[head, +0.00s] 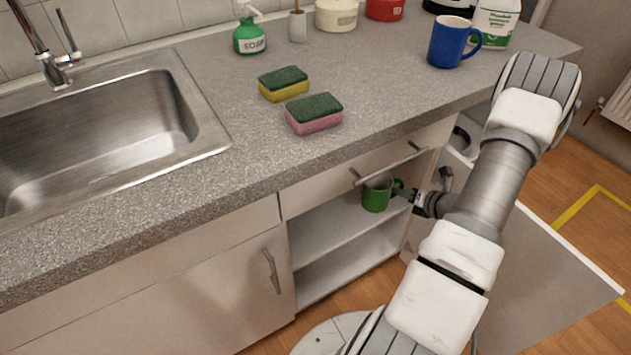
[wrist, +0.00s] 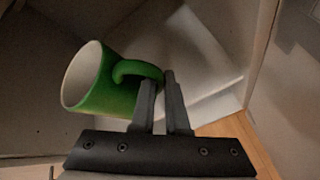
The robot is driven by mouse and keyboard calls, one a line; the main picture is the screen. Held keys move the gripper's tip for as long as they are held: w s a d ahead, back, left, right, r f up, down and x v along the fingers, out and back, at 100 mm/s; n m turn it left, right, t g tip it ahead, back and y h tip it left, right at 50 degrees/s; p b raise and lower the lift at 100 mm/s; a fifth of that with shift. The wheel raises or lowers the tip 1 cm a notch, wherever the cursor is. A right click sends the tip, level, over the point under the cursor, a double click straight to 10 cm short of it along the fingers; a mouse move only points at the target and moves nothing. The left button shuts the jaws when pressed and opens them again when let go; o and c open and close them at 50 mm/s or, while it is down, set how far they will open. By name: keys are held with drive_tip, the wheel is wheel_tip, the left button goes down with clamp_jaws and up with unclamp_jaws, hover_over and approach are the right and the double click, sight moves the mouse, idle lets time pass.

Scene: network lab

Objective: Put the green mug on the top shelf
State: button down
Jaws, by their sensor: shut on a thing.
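The green mug (head: 376,197) is at the opening of the cabinet under the counter, just above or at the level of the upper shelf (head: 328,231). In the wrist view the mug (wrist: 105,95) has its white inside facing left and its handle toward my gripper. My gripper (head: 402,192) reaches in from the right and is shut on the mug's handle. The fingers (wrist: 163,95) show on either side of the handle's end. I cannot tell whether the mug's base touches the shelf.
The cabinet door (head: 520,265) stands open at the right, beside my arm. A drawer front with a bar handle is above the opening.

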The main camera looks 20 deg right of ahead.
drive_tip(key=b, duration=0.4)
hover_over(355, 208)
wheel_tip(355, 208, down, 7)
drive_tip(key=shift+d+r, duration=0.1)
drive_tip(key=shift+d, duration=0.05)
drive_tip(key=shift+w+f, duration=0.1)
drive_tip(key=shift+f, duration=0.15)
wheel_tip(355, 208, down, 4)
drive_tip(key=shift+r+b, duration=0.1)
drive_tip(key=shift+b, duration=0.75)
drive_tip(key=shift+r, duration=0.1)
drive_tip(key=c, duration=0.9)
unclamp_jaws()
